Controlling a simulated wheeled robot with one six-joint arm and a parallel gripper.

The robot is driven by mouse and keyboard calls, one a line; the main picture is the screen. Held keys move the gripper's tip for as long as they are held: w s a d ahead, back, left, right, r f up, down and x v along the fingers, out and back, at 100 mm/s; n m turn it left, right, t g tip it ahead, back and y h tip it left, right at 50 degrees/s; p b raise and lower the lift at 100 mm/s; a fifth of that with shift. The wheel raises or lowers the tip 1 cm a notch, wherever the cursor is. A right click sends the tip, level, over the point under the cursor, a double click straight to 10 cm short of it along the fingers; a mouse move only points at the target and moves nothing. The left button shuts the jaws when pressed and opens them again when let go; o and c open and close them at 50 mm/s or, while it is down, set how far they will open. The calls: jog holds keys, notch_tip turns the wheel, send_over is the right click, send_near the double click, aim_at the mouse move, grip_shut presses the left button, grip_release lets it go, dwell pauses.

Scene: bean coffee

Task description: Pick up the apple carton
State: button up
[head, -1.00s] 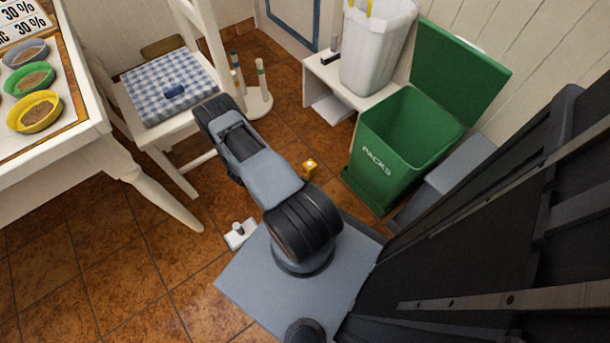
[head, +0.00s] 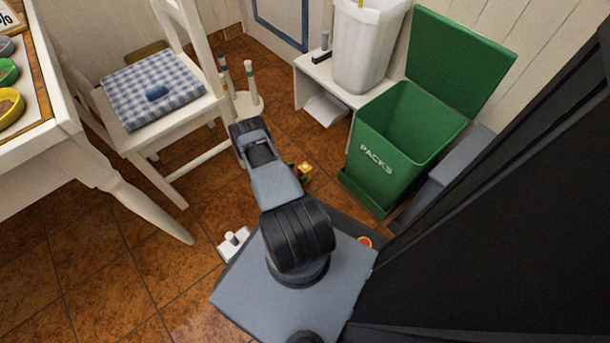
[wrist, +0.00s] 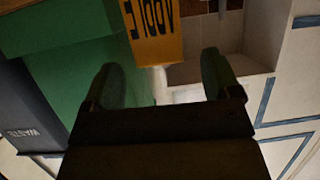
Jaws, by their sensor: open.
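The apple carton (wrist: 153,30) is orange-yellow with dark lettering and appears upside down at the top of the wrist view. In the head view, a small yellow-orange thing (head: 305,169), which looks like the carton, shows low beside my arm, partly hidden by it. My gripper (wrist: 163,80) is open and empty, its two fingers pointing towards the carton. The carton's near end lies just beyond the fingertips, roughly between their lines, and seems apart from them. The fingers are hidden behind my arm in the head view.
The open green bin (head: 400,145) marked PACKS stands right of my arm; a green surface (wrist: 75,80) fills the wrist view's left. A low white shelf (head: 330,90) holds a white bin (head: 368,45). A chair (head: 150,137) and table (head: 95,165) stand left. Floor tiles lie between.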

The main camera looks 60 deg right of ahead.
aim_at(301, 171)
jog(key=b+x, duration=0.2)
jog(key=x, duration=0.2)
jog(key=shift+s+d+f, duration=0.1)
jog(key=shift+f, duration=0.05)
jog(key=shift+s+d, duration=0.1)
jog(key=shift+d, duration=0.3)
jog(key=shift+c, duration=0.4)
jog(key=c, duration=0.9)
